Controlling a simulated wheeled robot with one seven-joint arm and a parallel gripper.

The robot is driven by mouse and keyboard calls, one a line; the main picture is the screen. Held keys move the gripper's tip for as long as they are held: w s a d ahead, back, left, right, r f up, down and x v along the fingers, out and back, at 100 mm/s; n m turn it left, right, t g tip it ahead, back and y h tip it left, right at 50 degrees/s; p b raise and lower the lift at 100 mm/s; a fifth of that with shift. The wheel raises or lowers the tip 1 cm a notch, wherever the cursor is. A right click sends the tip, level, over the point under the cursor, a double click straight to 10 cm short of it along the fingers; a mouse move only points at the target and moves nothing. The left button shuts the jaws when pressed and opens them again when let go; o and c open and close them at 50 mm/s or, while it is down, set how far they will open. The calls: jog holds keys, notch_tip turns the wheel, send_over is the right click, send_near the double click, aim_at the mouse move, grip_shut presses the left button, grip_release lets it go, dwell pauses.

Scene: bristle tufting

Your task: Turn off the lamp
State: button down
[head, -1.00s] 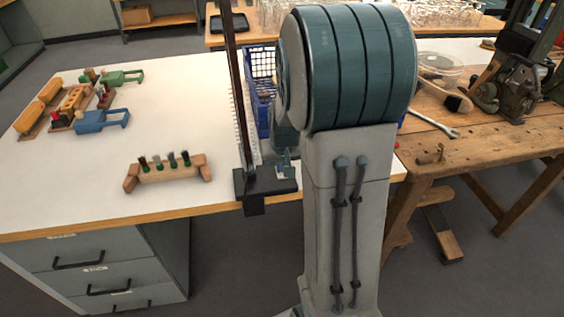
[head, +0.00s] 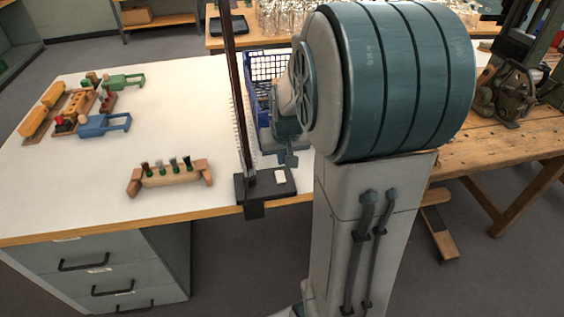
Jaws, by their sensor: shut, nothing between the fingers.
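The lamp shows as a dark upright post (head: 236,90) rising from a black base (head: 255,186) clamped to the front edge of the white table. Its head is out of view, so I cannot tell whether it is lit. A small pale switch (head: 280,176) sits on the right part of the base. My gripper (head: 291,160) is shut and empty, pointing down just behind and above the switch as seen here. It looks apart from the switch, though the exact gap is hard to judge. My large arm joint hides part of the wrist and the area to its right.
A blue crate (head: 264,68) stands behind my gripper. A wooden workbench (head: 525,140) is at right. The white table's middle is clear.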

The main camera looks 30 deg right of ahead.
jog(key=v, duration=0.6)
jog(key=shift+s, duration=0.2)
jog(key=shift+d+r, duration=0.1)
jog(key=shift+r, duration=0.05)
